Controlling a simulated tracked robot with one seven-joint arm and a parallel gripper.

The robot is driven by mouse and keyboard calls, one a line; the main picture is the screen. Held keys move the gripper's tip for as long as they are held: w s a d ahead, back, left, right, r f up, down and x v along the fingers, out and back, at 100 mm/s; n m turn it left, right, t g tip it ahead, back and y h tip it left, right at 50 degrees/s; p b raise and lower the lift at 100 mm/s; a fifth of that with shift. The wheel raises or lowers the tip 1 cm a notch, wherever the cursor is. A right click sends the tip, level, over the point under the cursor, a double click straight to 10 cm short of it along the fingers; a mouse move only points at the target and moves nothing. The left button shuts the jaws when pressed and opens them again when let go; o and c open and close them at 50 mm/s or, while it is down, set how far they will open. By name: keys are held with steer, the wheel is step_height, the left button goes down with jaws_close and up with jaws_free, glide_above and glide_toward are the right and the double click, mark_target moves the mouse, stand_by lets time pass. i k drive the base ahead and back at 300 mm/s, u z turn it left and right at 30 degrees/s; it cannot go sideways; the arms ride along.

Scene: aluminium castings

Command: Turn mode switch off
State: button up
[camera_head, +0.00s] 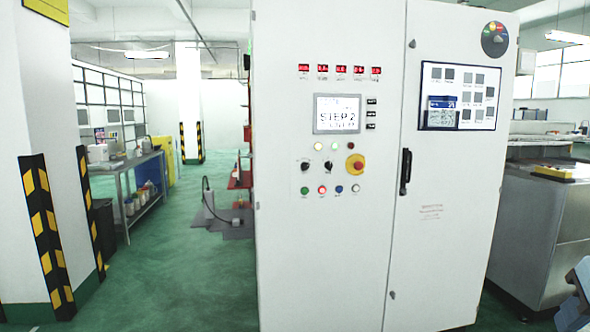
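A tall white control cabinet (330,250) stands in front of me, its doors closed. On its left door are a black rotary switch (305,167) and, right of it, another black rotary switch (328,165). The labels are too small to read, so I cannot tell which is the mode switch or its exact position. A red emergency-stop button on a yellow plate (355,165) sits to their right. A screen (338,114) above reads "STEP 2". My gripper is not in view; a grey-blue part at the lower right edge may be my arm.
Coloured buttons and lamps surround the switches. A black door handle (405,171) stands out from the cabinet. A metal machine (540,225) is on the right. Green floor (180,280) is open on the left, beside a pillar (50,90) with striped guards and a workbench.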

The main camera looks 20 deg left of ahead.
mark_target(305, 165)
steer(key=u, duration=1)
steer(key=i, duration=1)
